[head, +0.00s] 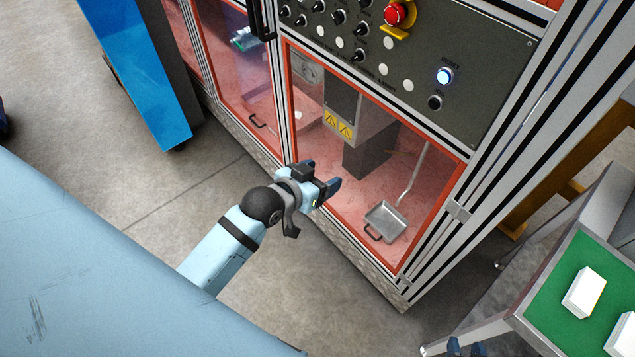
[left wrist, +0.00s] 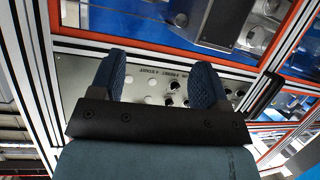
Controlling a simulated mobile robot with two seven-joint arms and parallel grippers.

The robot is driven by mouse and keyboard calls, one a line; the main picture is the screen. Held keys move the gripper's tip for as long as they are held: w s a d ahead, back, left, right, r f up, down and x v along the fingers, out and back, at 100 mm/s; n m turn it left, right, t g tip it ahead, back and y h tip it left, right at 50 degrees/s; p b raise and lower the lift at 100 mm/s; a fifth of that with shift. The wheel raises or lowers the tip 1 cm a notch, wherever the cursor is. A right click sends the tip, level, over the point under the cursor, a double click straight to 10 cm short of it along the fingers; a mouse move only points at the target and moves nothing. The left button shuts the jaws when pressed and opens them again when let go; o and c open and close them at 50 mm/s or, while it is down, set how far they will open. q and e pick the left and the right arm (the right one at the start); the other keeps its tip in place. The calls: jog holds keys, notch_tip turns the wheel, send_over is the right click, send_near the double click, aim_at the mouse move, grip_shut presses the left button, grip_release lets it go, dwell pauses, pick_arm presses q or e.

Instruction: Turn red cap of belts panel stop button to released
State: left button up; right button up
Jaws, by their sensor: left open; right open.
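The red cap (head: 396,14) of the stop button sits at the top of the dark control panel (head: 480,48) in the head view, with a yellow guard (head: 399,35) around its base. Whether it is pressed or released I cannot tell. My left gripper (head: 322,180) is open and empty, below the panel in the picture, apart from the cap. In the left wrist view its two blue fingers (left wrist: 163,80) stand apart with part of the panel (left wrist: 145,80) beyond them; the red cap does not show there. My right gripper (head: 466,348) shows only its fingertips at the bottom edge, spread apart.
Several black knobs and a lit white button (head: 444,76) share the panel. Below it, clear windows in red-edged frames enclose a metal pan (head: 385,222). A green-topped table (head: 550,325) with white blocks stands at lower right. A blue cabinet (head: 145,75) stands at left.

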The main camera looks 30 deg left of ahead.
pick_arm(q)
jog(key=shift+s+d+f, duration=0.1)
jog(key=shift+s+f, duration=0.6)
jog(key=shift+f, duration=0.2)
jog(key=s+d+f+m+g, duration=0.1)
jog(key=s+d+f+g, duration=0.1)
jog(key=s+f, duration=1)
jog(key=shift+s+d, duration=0.2)
jog(key=shift+s, duration=0.15)
dwell(0.5)
